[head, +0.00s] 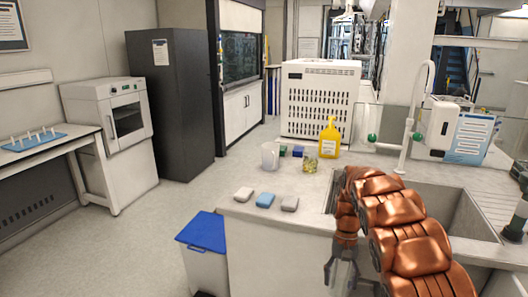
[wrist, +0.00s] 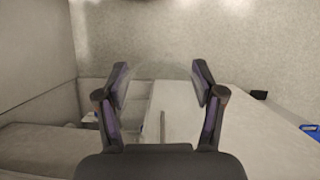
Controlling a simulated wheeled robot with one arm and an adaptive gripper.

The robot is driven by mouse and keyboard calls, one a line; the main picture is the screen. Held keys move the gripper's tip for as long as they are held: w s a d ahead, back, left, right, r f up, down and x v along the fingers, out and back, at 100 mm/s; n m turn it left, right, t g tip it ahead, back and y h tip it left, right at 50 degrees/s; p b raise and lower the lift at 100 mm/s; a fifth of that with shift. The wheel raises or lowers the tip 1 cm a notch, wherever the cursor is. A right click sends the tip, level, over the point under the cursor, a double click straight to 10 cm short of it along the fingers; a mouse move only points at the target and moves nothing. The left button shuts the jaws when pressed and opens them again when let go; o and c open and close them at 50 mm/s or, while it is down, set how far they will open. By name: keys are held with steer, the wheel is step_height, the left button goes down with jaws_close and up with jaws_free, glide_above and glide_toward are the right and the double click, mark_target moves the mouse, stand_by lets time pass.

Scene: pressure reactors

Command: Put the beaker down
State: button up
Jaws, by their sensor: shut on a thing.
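My gripper (head: 345,276) hangs low at the front of the counter, below the copper-coloured arm, in the head view. It is shut on a clear glass beaker (head: 344,265), which is hard to make out against the pale counter front. In the wrist view my gripper's two dark fingers (wrist: 160,80) stand apart, with the faint see-through beaker (wrist: 155,72) between them. The beaker's outline and base are not clear there.
The counter (head: 245,205) carries three small blocks (head: 265,200), a clear jug (head: 270,156), a small jar (head: 310,163) and a yellow bottle (head: 329,140). The sink (head: 455,213) is at right. A blue-lidded bin (head: 203,235) stands left of the counter.

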steer(key=s+a+r+n+h+p, duration=0.1)
steer(key=a+r+n+p, duration=0.1)
steer(key=a+r, duration=0.2)
steer(key=shift+r+n, duration=0.4)
steer(key=shift+r, duration=0.5)
steer(key=shift+a, duration=0.1)
